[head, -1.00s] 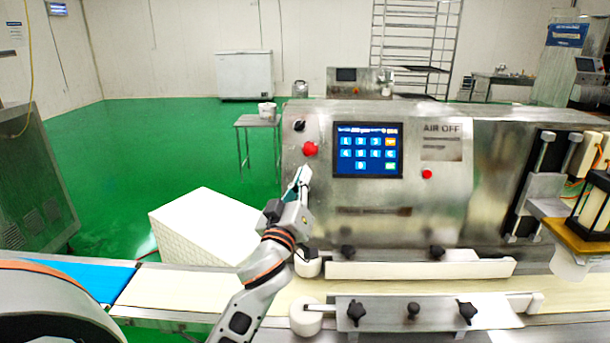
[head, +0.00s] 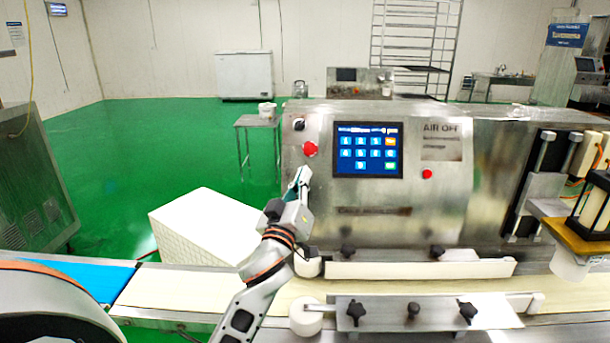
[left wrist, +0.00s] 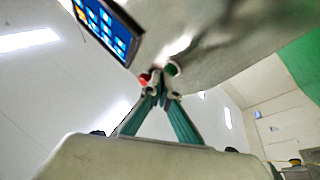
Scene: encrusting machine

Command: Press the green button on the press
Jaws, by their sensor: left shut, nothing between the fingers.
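The press (head: 440,205) is a steel machine with a blue touchscreen (head: 368,150) on its front. A red button (head: 310,149) sits left of the screen. My left gripper (head: 302,172) is shut and empty, its teal fingertips just below the red button, close to the panel. In the left wrist view the fingers (left wrist: 159,92) meet at the tips beside a red button (left wrist: 144,79) and a small green part (left wrist: 173,68), which looks like the green button. Whether the tips touch it, I cannot tell. In the head view no green button shows; the gripper may cover it. My right gripper is not in view.
A black knob (head: 299,125) is above the red button, and a smaller red button (head: 427,174) is right of the screen. A conveyor belt (head: 170,290) with white rollers runs below the panel. A white box (head: 205,225) stands left of my arm.

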